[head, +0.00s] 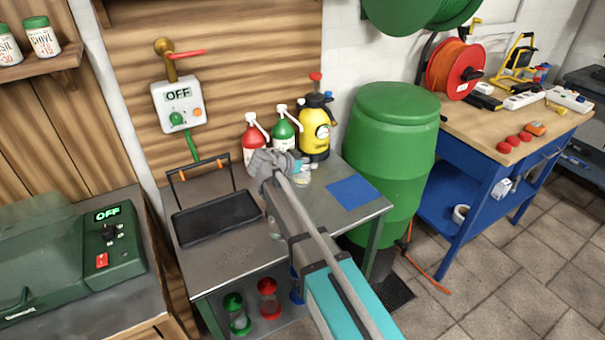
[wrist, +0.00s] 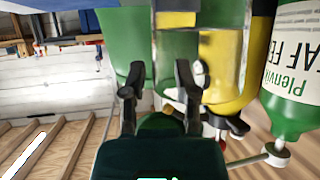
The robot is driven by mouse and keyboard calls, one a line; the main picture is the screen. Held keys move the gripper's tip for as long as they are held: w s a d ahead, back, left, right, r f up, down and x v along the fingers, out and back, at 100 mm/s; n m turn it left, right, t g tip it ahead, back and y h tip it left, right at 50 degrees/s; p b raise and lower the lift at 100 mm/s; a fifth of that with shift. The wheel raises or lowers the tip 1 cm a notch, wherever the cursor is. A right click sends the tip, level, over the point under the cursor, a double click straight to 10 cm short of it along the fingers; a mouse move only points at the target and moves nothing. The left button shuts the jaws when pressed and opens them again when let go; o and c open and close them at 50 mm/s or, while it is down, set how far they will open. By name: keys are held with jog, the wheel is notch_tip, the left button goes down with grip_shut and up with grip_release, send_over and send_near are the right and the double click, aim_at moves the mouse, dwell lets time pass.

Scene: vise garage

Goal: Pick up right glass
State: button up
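My gripper (head: 275,163) is over the back part of the metal table, in front of the spray bottles. A clear glass (head: 303,174) shows just right of it, partly hidden by my arm. In the wrist view, which is upside down, the two dark fingers of my gripper (wrist: 160,85) stand apart. Clear glass shapes (wrist: 227,50) lie just beyond the fingertips, with green and yellow showing through. Their outlines overlap, and I cannot tell whether a glass is between the fingers. Another faint clear shape (head: 275,228) shows left of my arm in the head view.
A red bottle (head: 254,143), a green bottle (head: 283,130) and a yellow sprayer (head: 314,130) stand close behind my gripper. A black tray (head: 217,217) is at left, a blue mat (head: 353,192) at right. A green barrel (head: 390,150) stands beside the table.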

aim_at(308, 179)
grip_shut()
jog(key=shift+r+p, duration=0.4)
jog(key=shift+p, duration=0.05)
dwell(0.5)
jog(key=shift+r+p, duration=1.15)
jog(key=shift+r, duration=0.05)
jog(key=s+d+r+p, duration=0.2)
jog(key=s+r+p, duration=0.7)
jog(key=s, duration=0.4)
jog(key=shift+s+d+r+p, duration=0.15)
jog(key=shift+s+r+p, duration=0.15)
jog(key=shift+r+p, duration=0.1)
jog(key=shift+s, duration=0.1)
dwell(0.7)
